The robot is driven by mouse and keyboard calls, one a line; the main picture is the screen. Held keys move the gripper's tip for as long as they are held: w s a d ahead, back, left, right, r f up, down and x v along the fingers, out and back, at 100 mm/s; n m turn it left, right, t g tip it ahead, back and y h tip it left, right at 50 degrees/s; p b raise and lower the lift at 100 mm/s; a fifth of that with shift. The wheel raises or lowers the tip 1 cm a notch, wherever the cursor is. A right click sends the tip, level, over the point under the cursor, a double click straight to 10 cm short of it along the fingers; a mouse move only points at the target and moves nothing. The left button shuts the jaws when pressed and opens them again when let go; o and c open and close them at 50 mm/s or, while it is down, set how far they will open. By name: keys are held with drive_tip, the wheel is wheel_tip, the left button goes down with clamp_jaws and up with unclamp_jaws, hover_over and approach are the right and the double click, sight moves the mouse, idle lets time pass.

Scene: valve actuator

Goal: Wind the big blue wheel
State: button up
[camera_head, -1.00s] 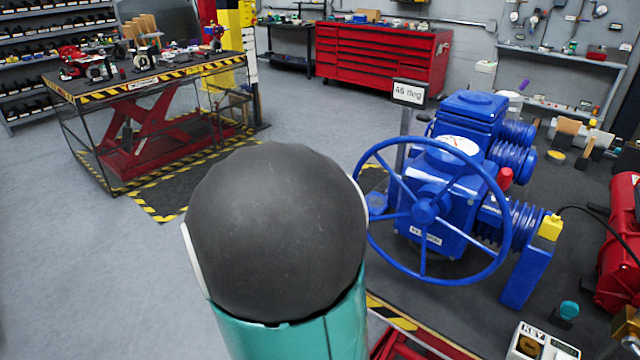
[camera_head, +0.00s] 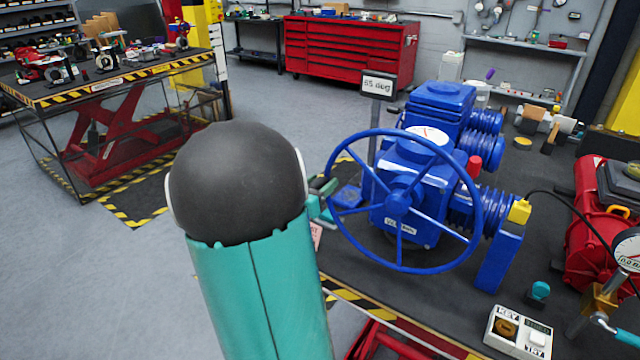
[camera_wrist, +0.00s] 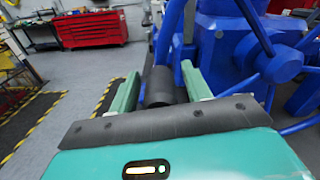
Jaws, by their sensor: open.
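The big blue wheel (camera_head: 398,201) stands upright on the near side of a blue valve actuator (camera_head: 440,112). Its hub and spokes face me. My gripper (camera_head: 324,196) is at the wheel's left rim, partly hidden behind my arm. In the wrist view my gripper (camera_wrist: 160,88) is open, with a green finger on each side. Contact with the rim is unclear. A sign (camera_head: 379,85) behind appears to read 65 deg.
A white key box (camera_head: 518,332) and a teal knob (camera_head: 540,291) sit at the lower right of the dark bench. Red equipment (camera_head: 597,215) stands at the right. A red lift table (camera_head: 110,140) is at the left. Grey floor lies open between.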

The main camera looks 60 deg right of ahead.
drive_tip(key=shift+s+d, duration=0.1)
drive_tip(key=shift+d, duration=0.05)
clamp_jaws()
drive_tip(key=shift+f, duration=0.2)
